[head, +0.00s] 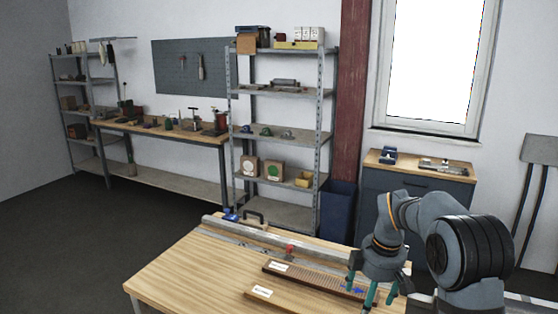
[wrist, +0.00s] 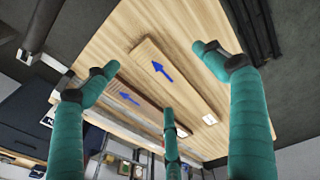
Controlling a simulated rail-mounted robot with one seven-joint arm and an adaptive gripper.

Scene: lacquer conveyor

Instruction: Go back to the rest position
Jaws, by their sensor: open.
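My gripper (head: 370,288) is at the right end of the wooden table (head: 175,277), with its teal fingers pointing down. In the wrist view my gripper (wrist: 157,74) has its fingers spread wide, with nothing held between them. Below the fingers lies a pale wooden board (wrist: 185,90) with a blue arrow and a white label. Beside it is a darker board (wrist: 140,103), also with a blue arrow. In the head view the ribbed dark board (head: 315,276) and the paler board (head: 285,302) lie on the table, partly hidden by my gripper.
A long metal rail (head: 262,238) with a red part (head: 290,249) runs along the table's back edge. A metal shelf unit (head: 280,92), a blue bin (head: 338,208) and a dark cabinet (head: 415,186) stand behind. The table's left end is bare.

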